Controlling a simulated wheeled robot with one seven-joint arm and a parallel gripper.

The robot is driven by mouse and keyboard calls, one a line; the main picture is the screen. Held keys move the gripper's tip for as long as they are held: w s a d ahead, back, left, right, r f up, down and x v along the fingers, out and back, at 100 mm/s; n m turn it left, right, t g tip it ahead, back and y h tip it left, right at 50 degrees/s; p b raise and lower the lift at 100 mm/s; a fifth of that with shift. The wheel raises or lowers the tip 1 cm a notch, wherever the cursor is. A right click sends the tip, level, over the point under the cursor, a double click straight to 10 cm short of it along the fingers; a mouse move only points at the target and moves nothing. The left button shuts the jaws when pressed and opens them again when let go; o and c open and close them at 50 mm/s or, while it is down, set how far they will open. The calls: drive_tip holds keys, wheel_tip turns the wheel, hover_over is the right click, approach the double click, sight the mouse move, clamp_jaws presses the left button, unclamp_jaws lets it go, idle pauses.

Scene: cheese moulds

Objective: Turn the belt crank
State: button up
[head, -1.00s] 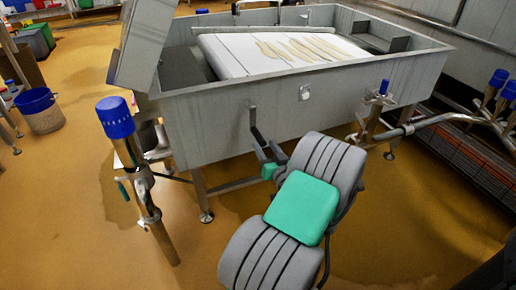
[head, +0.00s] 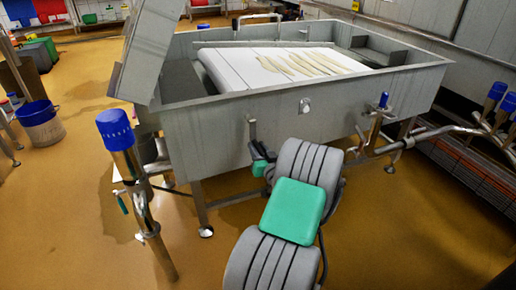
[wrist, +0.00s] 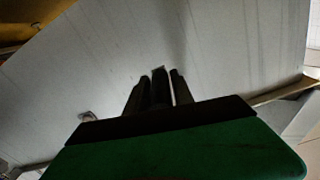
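The belt crank (head: 252,130) is a dark, narrow piece on the front wall of the grey steel vat (head: 215,133). The vat holds a white belt (head: 225,73) with pale yellowish strips on it. My gripper (head: 257,152) is at the crank's lower end, and part of it is hidden by my arm. In the wrist view, a dark bar (wrist: 160,86), seemingly the crank handle, stands between my two dark fingers.
A blue-capped steel post (head: 116,135) stands left of my arm. Pipes with blue-capped valves (head: 381,101) run along the right. A small round fitting (head: 304,105) sits on the vat wall right of the crank.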

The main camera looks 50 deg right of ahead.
clamp_jaws()
idle(0.9)
drive_tip(key=shift+s+d, duration=0.1)
drive_tip(key=shift+d, duration=0.05)
